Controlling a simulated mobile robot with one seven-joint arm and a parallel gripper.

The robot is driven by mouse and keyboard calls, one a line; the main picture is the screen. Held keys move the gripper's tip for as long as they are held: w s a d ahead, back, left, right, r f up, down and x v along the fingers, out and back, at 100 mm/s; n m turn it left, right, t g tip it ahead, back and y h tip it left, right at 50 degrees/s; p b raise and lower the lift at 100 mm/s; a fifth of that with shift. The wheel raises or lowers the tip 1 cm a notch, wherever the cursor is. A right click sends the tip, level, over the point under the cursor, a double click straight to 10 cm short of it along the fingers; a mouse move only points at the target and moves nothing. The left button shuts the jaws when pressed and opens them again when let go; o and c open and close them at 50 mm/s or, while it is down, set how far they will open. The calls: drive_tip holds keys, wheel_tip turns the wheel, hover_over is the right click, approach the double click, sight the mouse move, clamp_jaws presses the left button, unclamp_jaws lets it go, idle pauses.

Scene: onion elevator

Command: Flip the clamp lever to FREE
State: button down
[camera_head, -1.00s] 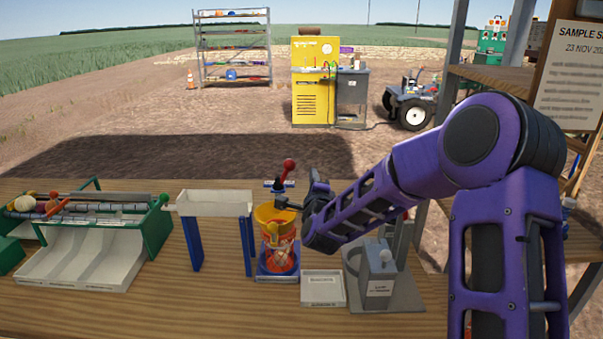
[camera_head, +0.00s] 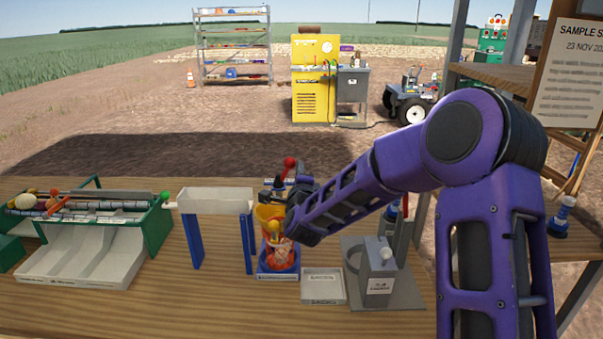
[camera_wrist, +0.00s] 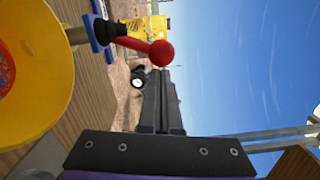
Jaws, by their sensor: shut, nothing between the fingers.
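A lever with a red ball knob (camera_head: 290,162) stands at the top of the elevator's post, behind the yellow funnel (camera_head: 266,212); it appears to be the clamp lever. In the wrist view the red knob (camera_wrist: 161,53) is right at the fingertips, on a short red arm from a dark pivot. My gripper (camera_wrist: 160,75) is shut with nothing held. I cannot tell whether the tips touch the knob. In the head view my gripper (camera_head: 301,185) is just right of the lever, partly hidden by my wrist. No FREE mark is readable.
The yellow funnel (camera_wrist: 30,70) is close beside my gripper in the wrist view. A white trough (camera_head: 213,201) on blue legs stands left of it. A green sorting rack (camera_head: 158,225) is further left.

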sight(285, 163)
drive_tip(key=shift+a+r+n, duration=0.2)
drive_tip(key=shift+n, duration=0.2)
drive_tip(key=shift+a+r+n+b, duration=0.2)
drive_tip(key=shift+a+n+b, duration=0.25)
drive_tip(key=shift+n+b, duration=0.2)
drive_tip(key=a+n+b, duration=0.1)
drive_tip(key=a+r+n, duration=0.1)
drive_tip(key=n, duration=0.1)
drive_tip(key=shift+a+b, duration=0.2)
drive_tip(key=shift+b, duration=0.15)
drive_tip(key=shift+a+r+n+g, duration=0.15)
drive_tip(key=shift+a+n, duration=0.65)
drive_tip(key=shift+n, duration=0.4)
drive_tip(key=shift+a+r+n+g, duration=0.1)
drive_tip(key=shift+a+n+g, duration=0.05)
drive_tip(key=shift+a+n, duration=0.85)
drive_tip(key=shift+d+n, duration=0.2)
drive_tip(key=shift+n, duration=0.05)
